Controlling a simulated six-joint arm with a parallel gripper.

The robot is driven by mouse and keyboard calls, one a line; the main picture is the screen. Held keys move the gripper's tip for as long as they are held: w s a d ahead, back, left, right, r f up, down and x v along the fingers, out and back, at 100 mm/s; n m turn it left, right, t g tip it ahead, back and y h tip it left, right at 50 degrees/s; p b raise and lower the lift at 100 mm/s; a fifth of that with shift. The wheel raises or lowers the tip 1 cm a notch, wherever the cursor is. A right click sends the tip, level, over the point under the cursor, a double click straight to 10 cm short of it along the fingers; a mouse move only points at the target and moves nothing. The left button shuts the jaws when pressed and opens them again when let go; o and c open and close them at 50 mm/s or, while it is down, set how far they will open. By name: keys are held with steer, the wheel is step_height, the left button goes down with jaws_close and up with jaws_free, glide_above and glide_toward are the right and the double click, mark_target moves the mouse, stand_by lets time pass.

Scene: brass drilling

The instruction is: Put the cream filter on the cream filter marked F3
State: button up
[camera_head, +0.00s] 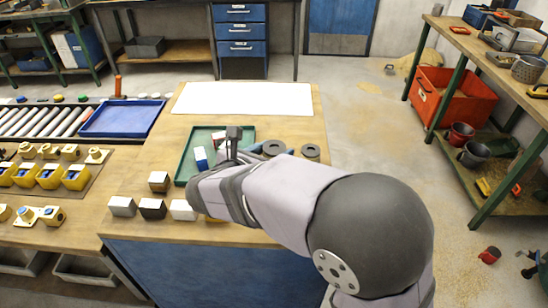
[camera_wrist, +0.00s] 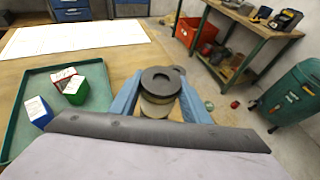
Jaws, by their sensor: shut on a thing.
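My gripper (camera_wrist: 160,98) has blue fingers on both sides of a cream filter (camera_wrist: 157,108) with a dark, ring-shaped top and a hole in the middle. It is shut on this filter. In the head view the filter's dark top (camera_head: 273,147) shows behind my arm, and the arm hides most of its body. A second dark ring-topped piece (camera_head: 311,152) stands to its right on the bench, apart from it. In the wrist view this piece (camera_wrist: 181,70) is partly hidden behind the held filter. No F3 mark is readable.
A green tray (camera_head: 182,170) with several coloured, white-topped blocks lies left of my gripper. Several small blocks (camera_head: 122,206) stand along the bench's near edge. A white sheet (camera_head: 243,97) covers the far part. Bare wood shows around the second ring-topped piece, near the right edge.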

steer(key=shift+f, duration=1.05)
steer(key=shift+f, duration=0.15)
steer(key=o, duration=1.1)
steer(key=shift+r, duration=0.25)
steer(key=b+v, duration=0.1)
steer(key=v, duration=1.1)
